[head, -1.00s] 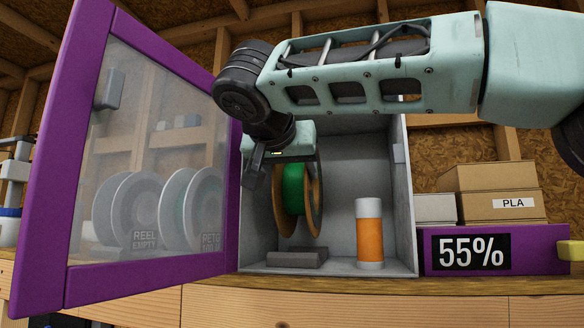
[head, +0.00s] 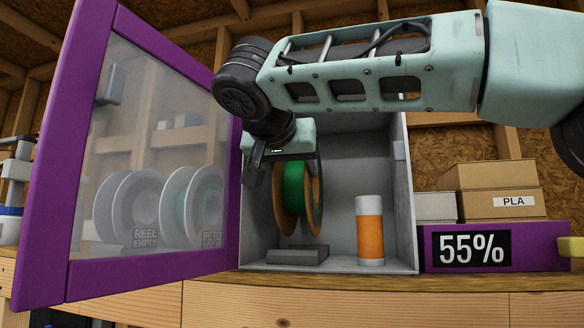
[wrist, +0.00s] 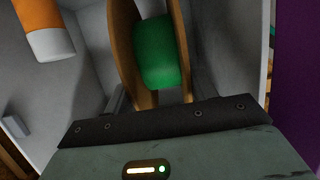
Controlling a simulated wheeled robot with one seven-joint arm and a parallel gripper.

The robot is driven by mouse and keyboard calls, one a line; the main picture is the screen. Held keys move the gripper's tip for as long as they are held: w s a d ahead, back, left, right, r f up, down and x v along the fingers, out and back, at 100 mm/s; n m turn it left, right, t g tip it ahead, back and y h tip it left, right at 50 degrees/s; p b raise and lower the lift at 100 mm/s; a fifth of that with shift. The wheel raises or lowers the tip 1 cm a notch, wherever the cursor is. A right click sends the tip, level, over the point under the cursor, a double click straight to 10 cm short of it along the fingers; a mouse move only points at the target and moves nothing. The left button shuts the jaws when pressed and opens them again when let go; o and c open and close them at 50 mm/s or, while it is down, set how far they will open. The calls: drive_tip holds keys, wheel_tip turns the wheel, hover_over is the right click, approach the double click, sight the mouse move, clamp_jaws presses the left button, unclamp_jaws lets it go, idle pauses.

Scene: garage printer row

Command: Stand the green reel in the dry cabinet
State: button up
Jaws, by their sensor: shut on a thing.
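The green reel (head: 293,188), green filament between brown flanges, hangs upright from my gripper (head: 297,160) inside the dry cabinet (head: 340,160). My gripper is shut on its upper part; the fingertips are partly hidden. In the wrist view the green reel (wrist: 155,55) shows just ahead of the gripper body. The grey cabinet stands with its purple-framed door (head: 45,180) swung open to the left. A grey block (head: 297,255) lies on the cabinet floor below the reel. The reel's lower edge is close above it; I cannot tell whether they touch.
An orange canister with white ends (head: 369,232) stands on the cabinet floor right of the reel. Grey reels (head: 135,210) show through the clear door panel. Cardboard boxes (head: 498,190) sit on a purple unit reading 55% (head: 545,248) at the right.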

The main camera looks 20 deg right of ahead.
sight(296, 197)
drive_tip(key=shift+f+b, duration=1.2)
drive_tip(key=shift+f+b, duration=0.85)
drive_tip(key=shift+b, duration=0.25)
idle(0.4)
drive_tip(key=o, duration=1.9)
drive_tip(key=v, duration=1.7)
drive_tip(key=shift+s+a+b, duration=0.1)
drive_tip(key=shift+s+b, duration=0.05)
drive_tip(key=shift+b, duration=0.2)
